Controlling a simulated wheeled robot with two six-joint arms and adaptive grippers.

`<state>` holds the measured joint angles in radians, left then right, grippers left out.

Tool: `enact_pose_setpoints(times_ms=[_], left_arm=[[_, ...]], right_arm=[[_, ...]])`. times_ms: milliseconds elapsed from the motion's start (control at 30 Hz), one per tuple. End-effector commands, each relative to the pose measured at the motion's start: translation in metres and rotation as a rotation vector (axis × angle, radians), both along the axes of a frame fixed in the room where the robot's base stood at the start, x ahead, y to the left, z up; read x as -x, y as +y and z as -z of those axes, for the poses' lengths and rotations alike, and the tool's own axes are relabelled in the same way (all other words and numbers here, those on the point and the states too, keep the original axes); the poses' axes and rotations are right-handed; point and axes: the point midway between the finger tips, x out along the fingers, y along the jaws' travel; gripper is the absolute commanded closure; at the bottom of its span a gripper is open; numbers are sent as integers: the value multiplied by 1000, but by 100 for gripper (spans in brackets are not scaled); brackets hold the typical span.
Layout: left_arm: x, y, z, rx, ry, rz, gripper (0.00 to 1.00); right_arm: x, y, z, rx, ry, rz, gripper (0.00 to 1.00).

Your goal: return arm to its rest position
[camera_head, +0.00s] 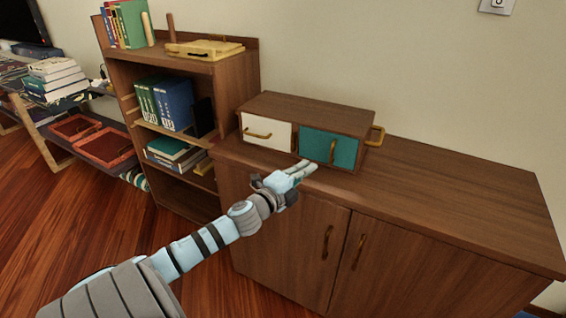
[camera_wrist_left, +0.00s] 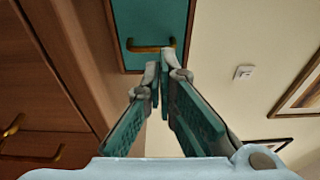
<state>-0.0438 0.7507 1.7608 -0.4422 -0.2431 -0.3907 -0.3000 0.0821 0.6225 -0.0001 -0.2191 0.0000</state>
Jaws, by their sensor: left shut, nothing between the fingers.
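My left gripper (camera_head: 304,169) is shut and empty in the head view, in front of the small two-door box on the cabinet. In the left wrist view its fingers (camera_wrist_left: 161,72) come together at the tips, just short of the brass handle (camera_wrist_left: 151,46) on the teal door (camera_wrist_left: 147,20). The tips look apart from the handle, though the gap is hard to judge. The teal door (camera_head: 329,149) and the white door (camera_head: 267,132) both look closed in the head view. My right gripper is in neither view.
The wooden cabinet (camera_head: 450,205) has a wide clear top to the right of the box. A bookshelf (camera_head: 170,129) with books stands to the left, and a low table with red trays (camera_head: 104,147) stands farther left. Brass handles (camera_head: 327,242) stick out from the cabinet doors.

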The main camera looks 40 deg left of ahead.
Motion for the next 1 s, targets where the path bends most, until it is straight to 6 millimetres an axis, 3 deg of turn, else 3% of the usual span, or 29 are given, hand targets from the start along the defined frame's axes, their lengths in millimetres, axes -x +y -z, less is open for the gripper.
enact_pose_setpoints(times_ms=[33,100,300,667,733,867,967,1000], left_arm=[[13,-2,17,-9,11,5,100],[29,-6,14,-6,10,9,100],[64,-9,8,-2,10,3,100],[73,-9,7,1,2,3,100],[73,-9,14,-11,30,10,100],[79,38,70,25,171,-84,100],[112,93,144,156,332,-252,100],[135,112,179,232,400,-332,100]], right_arm=[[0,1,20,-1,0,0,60],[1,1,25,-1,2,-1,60],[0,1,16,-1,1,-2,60],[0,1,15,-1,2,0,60],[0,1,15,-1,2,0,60],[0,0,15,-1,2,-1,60],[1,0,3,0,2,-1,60],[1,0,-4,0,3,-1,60]])
